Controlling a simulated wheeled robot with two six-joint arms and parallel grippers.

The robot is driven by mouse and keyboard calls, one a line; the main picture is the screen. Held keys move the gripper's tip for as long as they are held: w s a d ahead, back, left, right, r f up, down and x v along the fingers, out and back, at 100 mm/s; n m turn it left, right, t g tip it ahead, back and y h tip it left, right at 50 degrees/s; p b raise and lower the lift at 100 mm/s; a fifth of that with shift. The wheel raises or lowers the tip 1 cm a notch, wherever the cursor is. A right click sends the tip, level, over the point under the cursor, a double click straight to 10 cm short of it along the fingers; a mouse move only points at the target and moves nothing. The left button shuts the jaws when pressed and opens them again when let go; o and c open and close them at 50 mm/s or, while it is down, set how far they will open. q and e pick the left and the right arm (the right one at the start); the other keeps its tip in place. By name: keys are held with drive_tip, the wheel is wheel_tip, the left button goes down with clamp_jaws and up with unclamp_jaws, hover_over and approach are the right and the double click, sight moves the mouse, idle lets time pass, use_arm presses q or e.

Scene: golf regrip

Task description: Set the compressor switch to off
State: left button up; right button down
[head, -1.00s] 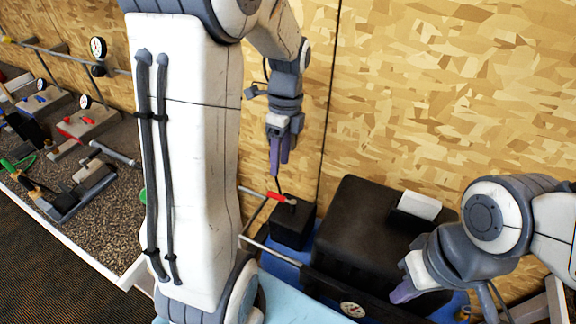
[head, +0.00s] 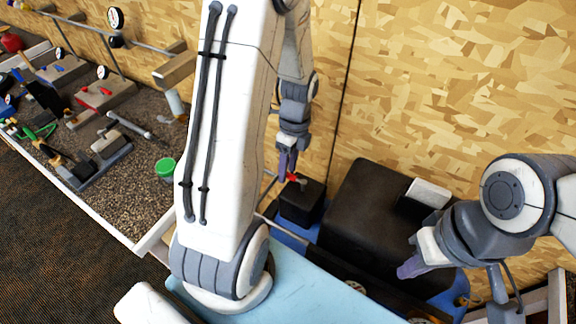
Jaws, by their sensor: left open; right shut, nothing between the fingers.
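The compressor is a large black body (head: 370,225) at the foot of the wood wall. A smaller black box (head: 303,203) stands at its left, with a red lever (head: 296,178) on top that looks like the switch. My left gripper (head: 287,173) points down at the lever, its purple fingers overlapping the lever's left part in the picture. The fingers are open. Whether they touch the lever, and how its hidden end lies, I cannot tell. My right gripper (head: 408,270) is shut and empty, in front of the compressor's right side.
A white block (head: 429,193) sits on the compressor's right top. A light blue surface (head: 310,290) lies in front. A workbench (head: 150,190) with tools, a green-lidded jar (head: 166,168) and gauges (head: 115,18) is at left. My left arm hides part of the scene.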

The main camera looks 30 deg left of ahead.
use_arm(q)
clamp_jaws()
idle(1.4)
